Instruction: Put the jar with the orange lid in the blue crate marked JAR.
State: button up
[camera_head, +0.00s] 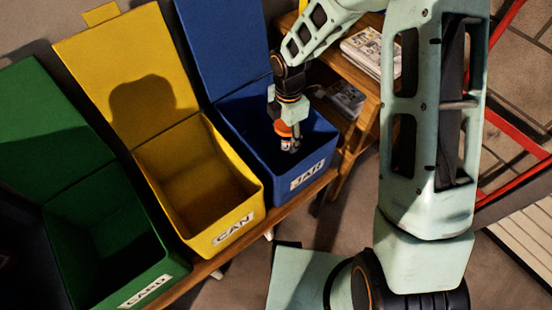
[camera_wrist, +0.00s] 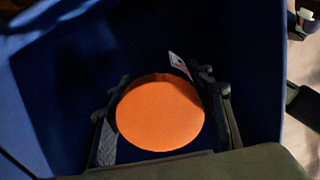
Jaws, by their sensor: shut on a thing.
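The blue crate (camera_head: 258,158) marked JAR stands at the right end of the row of crates, with its lid raised behind it. My gripper (camera_head: 290,143) points down inside its opening. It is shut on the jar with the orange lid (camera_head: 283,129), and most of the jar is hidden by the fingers. In the wrist view the round orange lid (camera_wrist: 160,112) sits between the two fingers (camera_wrist: 163,120), with the dark blue inside of the crate (camera_wrist: 262,60) around it. I cannot tell whether the jar touches the crate's floor.
A yellow crate (camera_head: 253,204) marked CAN stands just left of the blue one, and a green crate (camera_head: 178,268) is further left. Both are open. A wooden shelf (camera_head: 368,83) with stacks of papers (camera_head: 362,50) is on the right, behind my arm.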

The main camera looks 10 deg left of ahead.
jog(key=f, duration=0.1)
jog(key=a+f+n+b, duration=0.1)
jog(key=f, duration=0.1)
jog(key=b, duration=0.3)
send_near(282, 165)
notch_tip(282, 165, down, 5)
jog(key=shift+w+f, duration=0.1)
jog(key=shift+f, duration=0.05)
jog(key=shift+f+b, duration=0.4)
jog(key=o, duration=1.4)
notch_tip(282, 165, up, 13)
jog(key=p, duration=0.4)
jog(key=shift+f+p, duration=0.1)
jog(key=shift+p, duration=0.2)
